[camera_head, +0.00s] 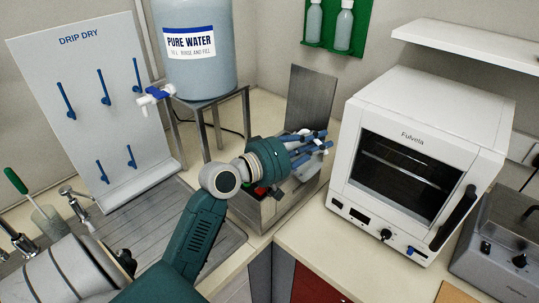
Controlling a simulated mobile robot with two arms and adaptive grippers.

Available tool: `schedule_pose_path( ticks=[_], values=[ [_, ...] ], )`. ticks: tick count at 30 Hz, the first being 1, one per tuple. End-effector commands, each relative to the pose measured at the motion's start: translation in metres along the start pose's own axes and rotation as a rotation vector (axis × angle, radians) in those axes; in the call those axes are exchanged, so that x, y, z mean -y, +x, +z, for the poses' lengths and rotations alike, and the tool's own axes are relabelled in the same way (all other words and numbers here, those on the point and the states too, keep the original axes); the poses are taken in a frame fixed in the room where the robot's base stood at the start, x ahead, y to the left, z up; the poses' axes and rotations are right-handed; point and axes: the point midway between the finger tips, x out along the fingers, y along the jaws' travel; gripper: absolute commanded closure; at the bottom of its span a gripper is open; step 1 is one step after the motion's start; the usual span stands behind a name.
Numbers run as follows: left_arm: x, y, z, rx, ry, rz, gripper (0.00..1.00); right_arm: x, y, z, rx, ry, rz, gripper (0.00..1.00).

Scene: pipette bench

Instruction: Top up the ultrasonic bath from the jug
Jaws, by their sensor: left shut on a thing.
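A steel open-topped box (285,212), which looks like the ultrasonic bath, stands in the back corner of the bench. A grey plate like a raised lid (312,97) stands up behind it. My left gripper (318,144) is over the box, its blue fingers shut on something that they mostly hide. Small white parts show between the fingers, but I cannot tell what is held. Something red and dark shows inside the box below my wrist. I cannot make out the jug or the water level. My right gripper is out of view.
A white oven (405,170) stands close right of the box. A blue water tank (200,75) with a tap sits on a metal stand at the left. A drip rack (85,100), a ribbed drainer (150,232) and a beaker (47,222) are further left.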

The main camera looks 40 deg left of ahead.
Motion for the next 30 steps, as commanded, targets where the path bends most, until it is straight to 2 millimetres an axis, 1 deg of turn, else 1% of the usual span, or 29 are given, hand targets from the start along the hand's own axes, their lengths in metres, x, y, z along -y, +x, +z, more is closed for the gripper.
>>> schedule_pose_path(
  ticks=[1, 3, 7, 12, 16, 30],
  values=[
    [-0.011, 0.002, 0.0, 0.021, 0.067, -0.031, 1.0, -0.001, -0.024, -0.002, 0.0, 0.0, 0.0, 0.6],
    [-0.008, 0.005, 0.007, 0.036, 0.136, -0.062, 1.0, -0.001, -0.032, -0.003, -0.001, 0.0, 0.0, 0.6],
    [-0.002, 0.007, 0.013, 0.04, 0.167, -0.075, 1.0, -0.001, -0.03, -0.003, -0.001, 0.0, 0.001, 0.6],
    [-0.005, 0.01, 0.019, 0.057, 0.237, -0.105, 1.0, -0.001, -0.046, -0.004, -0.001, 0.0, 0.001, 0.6],
    [-0.003, 0.012, 0.024, 0.067, 0.28, -0.125, 1.0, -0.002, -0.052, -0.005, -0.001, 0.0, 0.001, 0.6],
    [-0.001, 0.013, 0.026, 0.068, 0.29, -0.129, 1.0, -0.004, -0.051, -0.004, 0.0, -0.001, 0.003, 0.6]
  ],
)
